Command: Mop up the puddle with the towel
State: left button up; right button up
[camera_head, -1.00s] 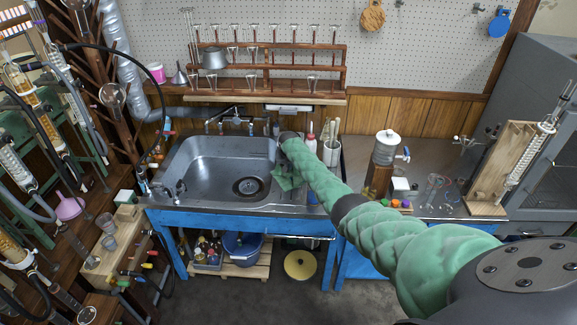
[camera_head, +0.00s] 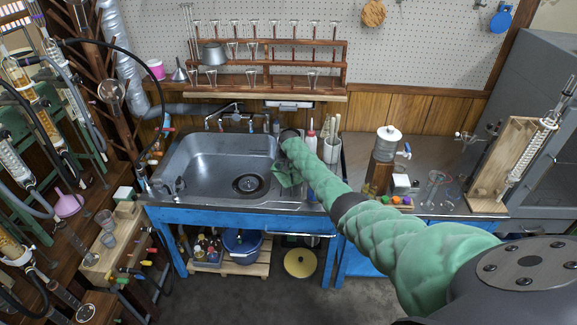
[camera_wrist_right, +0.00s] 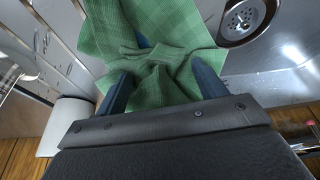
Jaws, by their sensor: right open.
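The green checked towel (camera_head: 285,177) hangs at the right edge of the sink, partly hidden by my right arm in the head view. In the right wrist view, the towel (camera_wrist_right: 155,45) is bunched between the two dark blue fingers of my right gripper (camera_wrist_right: 161,82). The fingers are apart, with towel cloth between and over them, so their tips are partly covered. In the head view the right gripper is mostly hidden behind its own arm. My left gripper is not in view.
The steel sink (camera_head: 205,165) has a round drain (camera_head: 249,184) and faucet (camera_head: 228,116). Glassware crowds the left side and a water dispenser (camera_head: 387,146) stands right.

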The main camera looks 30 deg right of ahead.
jog(key=shift+f+b, duration=0.75)
jog(key=shift+f, duration=0.25)
jog(key=shift+r, duration=0.15)
jog(key=shift+c, duration=0.8)
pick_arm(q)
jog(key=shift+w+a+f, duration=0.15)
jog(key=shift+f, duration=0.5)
pick_arm(e)
grip_shut()
